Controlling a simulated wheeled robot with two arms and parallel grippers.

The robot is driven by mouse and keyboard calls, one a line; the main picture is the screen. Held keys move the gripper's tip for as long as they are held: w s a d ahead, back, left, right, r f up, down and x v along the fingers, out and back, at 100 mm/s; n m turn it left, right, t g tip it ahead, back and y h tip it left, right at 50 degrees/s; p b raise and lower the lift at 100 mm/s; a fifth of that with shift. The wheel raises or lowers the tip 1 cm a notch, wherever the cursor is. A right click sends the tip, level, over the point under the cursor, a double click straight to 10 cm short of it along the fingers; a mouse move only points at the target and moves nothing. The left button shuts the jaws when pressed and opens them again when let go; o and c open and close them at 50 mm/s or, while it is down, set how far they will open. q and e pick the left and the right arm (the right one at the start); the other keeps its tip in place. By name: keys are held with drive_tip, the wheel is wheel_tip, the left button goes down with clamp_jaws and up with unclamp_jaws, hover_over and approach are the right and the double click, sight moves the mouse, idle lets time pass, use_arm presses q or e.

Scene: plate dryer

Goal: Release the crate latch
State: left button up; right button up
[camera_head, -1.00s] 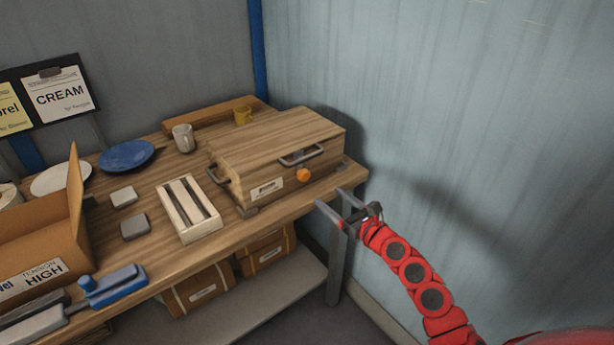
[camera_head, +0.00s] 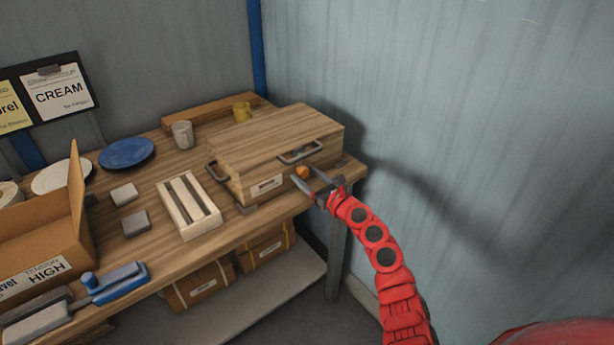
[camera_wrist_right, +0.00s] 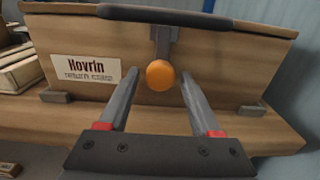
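The wooden crate (camera_head: 270,150) stands on the right end of the workbench with its lid down. Its latch has a round orange knob (camera_head: 302,172) on the front face, below the dark front handle (camera_head: 301,153). In the right wrist view the orange knob (camera_wrist_right: 160,75) hangs at the end of a short grey latch arm (camera_wrist_right: 163,42). My right gripper (camera_head: 308,181) is open in front of the crate. In the wrist view its two fingers (camera_wrist_right: 157,82) lie on either side of the knob, with gaps between. My left gripper is not in view.
On the bench are a slatted wooden rack (camera_head: 187,204), a blue plate (camera_head: 126,153), two mugs, grey blocks and an open cardboard box (camera_head: 40,235). A wall (camera_head: 480,130) stands close on the right. More crates (camera_head: 200,284) sit on the shelf below.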

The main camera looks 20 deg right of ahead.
clamp_jaws()
drive_tip(key=shift+r+m, duration=0.1)
drive_tip(key=shift+m, duration=0.2)
drive_tip(key=m+p, duration=0.2)
drive_tip(key=m, duration=0.3)
drive_tip(key=shift+a+r+m, duration=0.1)
drive_tip(key=shift+m, duration=0.2)
drive_tip(key=m+p, duration=0.1)
drive_tip(key=m, duration=0.1)
drive_tip(key=shift+m+p, duration=0.3)
drive_tip(key=shift+p, duration=0.1)
drive_tip(key=m+p, duration=0.3)
drive_tip(key=m, duration=0.3)
drive_tip(key=shift+r+p, duration=0.15)
drive_tip(key=shift+p, duration=0.2)
drive_tip(key=shift+m+p, duration=0.9)
drive_tip(key=shift+m, duration=0.6)
drive_tip(key=shift+f, duration=0.2)
